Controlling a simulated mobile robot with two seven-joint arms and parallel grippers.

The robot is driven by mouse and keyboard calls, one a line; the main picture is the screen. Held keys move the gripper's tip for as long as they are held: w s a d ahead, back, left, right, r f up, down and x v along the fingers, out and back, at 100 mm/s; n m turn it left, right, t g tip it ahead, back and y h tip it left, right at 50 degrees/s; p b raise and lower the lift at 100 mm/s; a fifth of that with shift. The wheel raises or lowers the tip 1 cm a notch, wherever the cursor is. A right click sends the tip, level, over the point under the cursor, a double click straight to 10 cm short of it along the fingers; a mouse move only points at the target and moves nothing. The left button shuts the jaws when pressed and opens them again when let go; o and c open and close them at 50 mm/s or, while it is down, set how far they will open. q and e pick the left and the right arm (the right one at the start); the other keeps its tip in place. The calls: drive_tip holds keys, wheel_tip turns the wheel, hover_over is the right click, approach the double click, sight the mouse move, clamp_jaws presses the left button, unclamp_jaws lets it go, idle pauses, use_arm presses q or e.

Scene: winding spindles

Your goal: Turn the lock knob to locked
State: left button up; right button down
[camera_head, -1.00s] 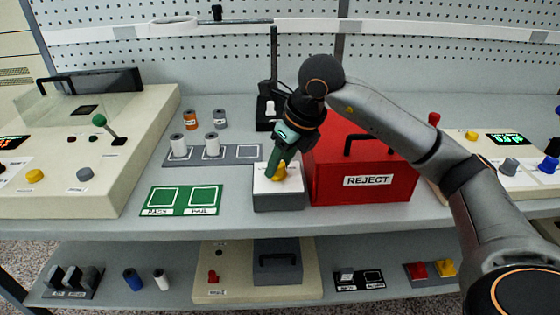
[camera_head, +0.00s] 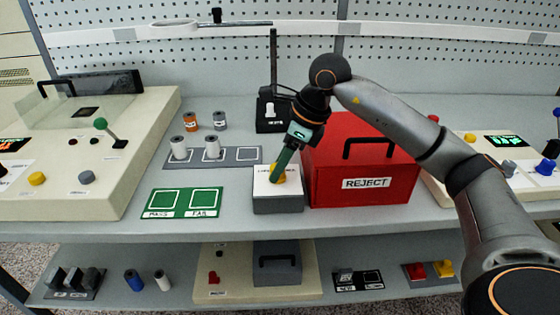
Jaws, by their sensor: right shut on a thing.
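The green fingers hide part of the knob and part of the lettering on the box top, so I cannot read the knob's position. My left gripper is not in the picture.
A red REJECT box (camera_head: 362,185) with a black handle stands close on the right of the knob box. A green mat (camera_head: 181,202) with two marked squares lies to the left. Behind it is a grey tray (camera_head: 240,156) with white spools. A black stand (camera_head: 271,112) rises behind.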

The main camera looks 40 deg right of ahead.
drive_tip(key=shift+w+r+n+g+p, duration=0.15)
drive_tip(key=shift+n+g+p, duration=0.2)
drive_tip(key=shift+n, duration=0.55)
drive_tip(key=shift+n+y, duration=0.3)
drive_tip(key=shift+n, duration=0.2)
drive_tip(key=n+p, duration=0.1)
drive_tip(key=n+g+p, duration=0.1)
drive_tip(key=n, duration=0.1)
drive_tip(key=shift+n+g+y, duration=0.25)
drive_tip(key=shift+n+y, duration=0.05)
drive_tip(key=shift+w+n+g+p, duration=0.1)
drive_tip(key=shift+n+g+p, duration=0.25)
drive_tip(key=shift+n, duration=0.55)
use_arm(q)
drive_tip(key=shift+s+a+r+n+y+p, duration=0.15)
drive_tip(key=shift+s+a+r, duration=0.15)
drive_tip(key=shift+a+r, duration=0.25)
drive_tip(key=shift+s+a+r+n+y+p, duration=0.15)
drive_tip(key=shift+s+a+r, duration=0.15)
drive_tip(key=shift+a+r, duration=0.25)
use_arm(e)
drive_tip(key=shift+w+n+g, duration=0.1)
drive_tip(key=shift+n+g, duration=0.65)
drive_tip(key=shift+n, duration=1.05)
drive_tip(key=shift+d, duration=0.1)
